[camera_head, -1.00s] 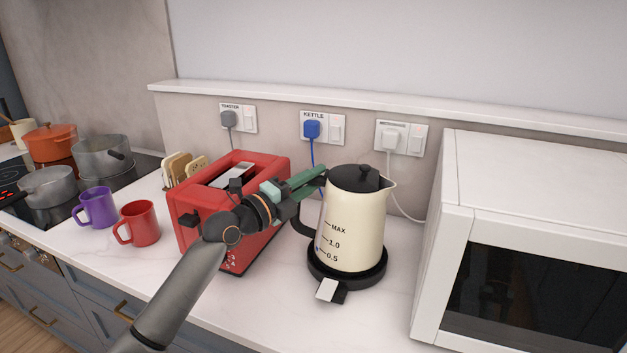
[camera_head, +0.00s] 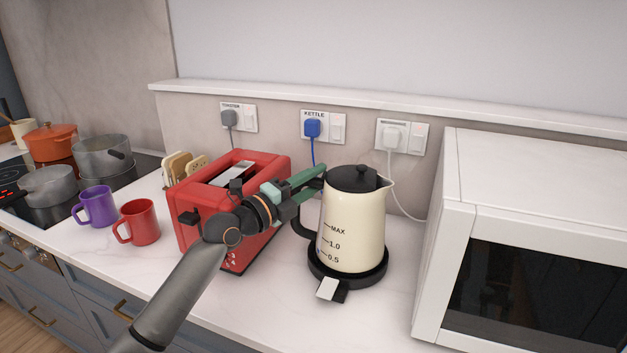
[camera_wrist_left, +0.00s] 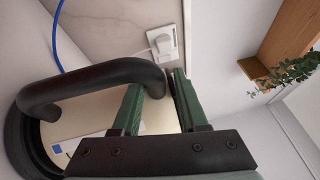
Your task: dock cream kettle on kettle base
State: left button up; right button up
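The cream kettle (camera_head: 350,232) with black lid stands upright on the round black kettle base (camera_head: 372,278). Its spout faces right and its black handle faces left. No gap shows between kettle and base. My left gripper (camera_head: 312,181) is at the upper part of the handle, coming from the left over the toaster. In the left wrist view its two green fingers (camera_wrist_left: 158,92) stand apart beside the upper bend of the black handle (camera_wrist_left: 95,82), with cream kettle body behind. Its fingertips are partly hidden by the handle. My right gripper is not in view.
A red toaster (camera_head: 196,237) stands close left, under my left arm. A white microwave (camera_head: 540,180) stands to the right. A red mug (camera_head: 140,221) and purple mug (camera_head: 97,207) are farther left. The blue kettle plug (camera_head: 312,128) is in the wall socket.

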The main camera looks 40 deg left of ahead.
pick_arm(q)
jog(key=shift+s+a+f+b, duration=0.15)
jog(key=shift+s+f+b, duration=0.25)
jog(key=shift+s, duration=0.3)
jog(key=shift+s+a, duration=0.1)
jog(key=shift+s, duration=0.6)
jog(key=shift+s+a+b, duration=0.15)
jog(key=shift+s+b, duration=0.45)
jog(key=shift+s, duration=0.05)
jog(key=shift+s+a+f+b, duration=0.15)
jog(key=shift+s+b, duration=0.25)
jog(key=shift+s, duration=0.25)
jog(key=shift+s+a+b, duration=0.15)
jog(key=shift+s+b, duration=0.25)
jog(key=shift+s, duration=0.25)
jog(key=s+b, duration=0.1)
jog(key=s, duration=0.1)
jog(key=s+b, duration=0.1)
jog(key=s, duration=0.1)
jog(key=shift+a+b, duration=0.3)
jog(key=shift+b, duration=0.05)
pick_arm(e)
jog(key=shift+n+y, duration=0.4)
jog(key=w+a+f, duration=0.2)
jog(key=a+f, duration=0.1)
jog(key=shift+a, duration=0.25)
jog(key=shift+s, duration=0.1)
